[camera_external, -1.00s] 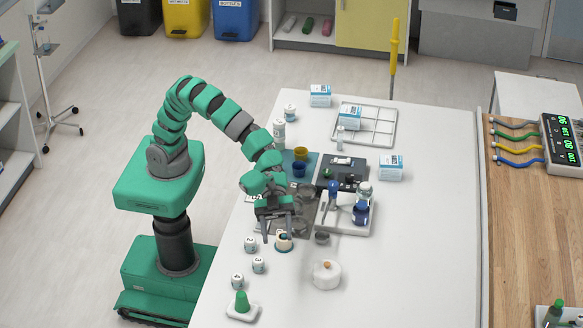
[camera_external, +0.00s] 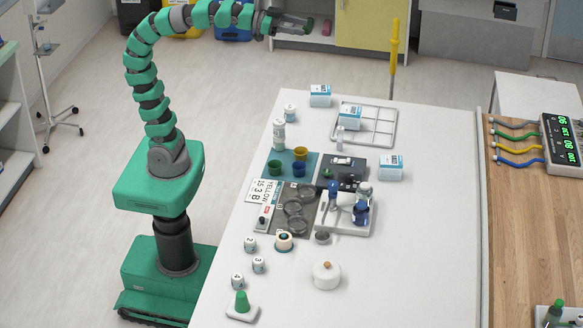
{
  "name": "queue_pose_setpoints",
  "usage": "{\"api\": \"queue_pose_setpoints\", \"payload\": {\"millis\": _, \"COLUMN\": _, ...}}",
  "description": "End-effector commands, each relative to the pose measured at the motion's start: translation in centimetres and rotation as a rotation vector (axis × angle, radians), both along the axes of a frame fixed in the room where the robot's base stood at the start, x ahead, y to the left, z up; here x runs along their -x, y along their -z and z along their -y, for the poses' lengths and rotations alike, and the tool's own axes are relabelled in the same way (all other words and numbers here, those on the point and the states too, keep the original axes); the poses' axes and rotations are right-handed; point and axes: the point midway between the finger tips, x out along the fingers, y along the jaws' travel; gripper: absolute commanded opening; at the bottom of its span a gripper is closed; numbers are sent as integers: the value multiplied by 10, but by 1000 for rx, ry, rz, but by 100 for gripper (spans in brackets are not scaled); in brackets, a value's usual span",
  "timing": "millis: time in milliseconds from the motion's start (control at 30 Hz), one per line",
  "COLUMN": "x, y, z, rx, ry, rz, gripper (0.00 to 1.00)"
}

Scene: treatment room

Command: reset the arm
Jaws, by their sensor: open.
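My gripper (camera_external: 293,22) is at the top of the view, at the end of my raised green arm. The arm rises from its base at the left and bends over so the gripper points right. The gripper is well above and beyond the far left end of the white table (camera_external: 420,260). It looks empty, with its fingers apart, and it touches nothing that I can see.
On the table are a teal mat (camera_external: 266,168) with small cups, a dark mat (camera_external: 294,229) with round dishes, a white tray (camera_external: 345,228) with bottles, a lidded white pot (camera_external: 327,275) and small numbered jars (camera_external: 250,245). A yellow-topped pole (camera_external: 394,45) stands behind the table.

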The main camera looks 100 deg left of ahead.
Motion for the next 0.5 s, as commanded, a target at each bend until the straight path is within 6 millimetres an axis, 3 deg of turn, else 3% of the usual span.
{"api": "queue_pose_setpoints", "payload": {"millis": 100, "x": 31, "y": -1, "z": -9, "rx": 39, "ry": 12, "rz": -42, "gripper": 50}}
{"api": "queue_pose_setpoints", "payload": {"millis": 200, "x": 45, "y": 1, "z": -10, "rx": 53, "ry": 25, "rz": -66, "gripper": 50}}
{"api": "queue_pose_setpoints", "payload": {"millis": 500, "x": 49, "y": 2, "z": -10, "rx": 56, "ry": 31, "rz": -76, "gripper": 50}}
